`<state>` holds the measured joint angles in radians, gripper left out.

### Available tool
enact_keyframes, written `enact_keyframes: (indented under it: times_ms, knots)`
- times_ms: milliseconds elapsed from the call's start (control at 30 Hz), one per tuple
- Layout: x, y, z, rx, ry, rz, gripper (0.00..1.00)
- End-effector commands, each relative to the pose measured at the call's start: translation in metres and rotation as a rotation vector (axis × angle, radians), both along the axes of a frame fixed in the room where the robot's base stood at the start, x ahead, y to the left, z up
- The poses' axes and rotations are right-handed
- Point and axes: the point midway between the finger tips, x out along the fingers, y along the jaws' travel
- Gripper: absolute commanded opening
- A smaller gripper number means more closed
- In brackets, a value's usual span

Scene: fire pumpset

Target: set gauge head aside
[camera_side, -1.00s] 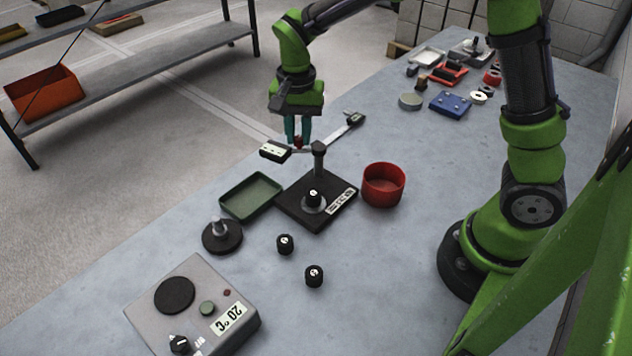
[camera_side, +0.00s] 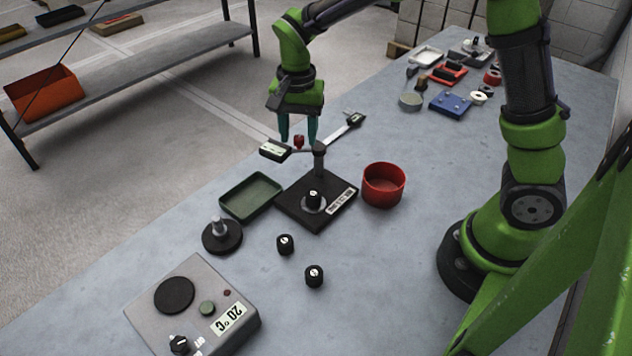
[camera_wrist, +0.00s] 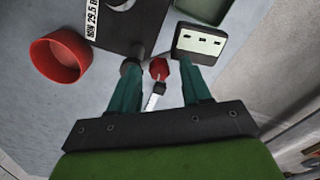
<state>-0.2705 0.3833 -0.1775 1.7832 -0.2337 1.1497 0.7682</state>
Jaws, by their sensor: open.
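A black measuring stand (camera_side: 296,208) with an upright post stands on the bench. Near the post top, a black box with a pale face (camera_side: 275,151), perhaps the gauge head, sits on a thin arm; it also shows in the wrist view (camera_wrist: 199,43). A red knob (camera_side: 299,142) is beside it, also in the wrist view (camera_wrist: 158,68). My gripper (camera_side: 298,139) is open, with its fingers apart on either side of the red knob. In the wrist view the fingers (camera_wrist: 160,72) point at the knob with gaps on both sides. Whether a finger touches the box or post is unclear.
A green tray (camera_side: 251,213) is left of the stand, a red bowl (camera_side: 384,197) right. Black knobs (camera_side: 314,275), a round black base (camera_side: 222,250) and a grey box (camera_side: 188,328) lie nearer. A caliper-like tool (camera_side: 355,119) is behind.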

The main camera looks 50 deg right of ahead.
Motion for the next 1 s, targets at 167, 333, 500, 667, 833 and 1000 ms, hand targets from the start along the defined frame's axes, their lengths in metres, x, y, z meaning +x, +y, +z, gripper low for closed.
enact_keyframes:
  times_ms: [167,333,500,667,833,1000]
  knots:
    - [0.000,0.000,0.006,0.001,-0.001,0.001,0.48]
    - [0.001,0.000,0.035,0.001,-0.005,0.002,0.48]
    - [0.001,0.000,0.077,0.001,-0.007,0.001,0.48]
    - [0.000,0.000,0.116,0.000,-0.006,0.000,0.48]
    - [0.000,0.000,0.147,0.000,-0.004,0.000,0.48]
    - [0.000,0.000,0.165,0.000,-0.001,0.000,0.48]
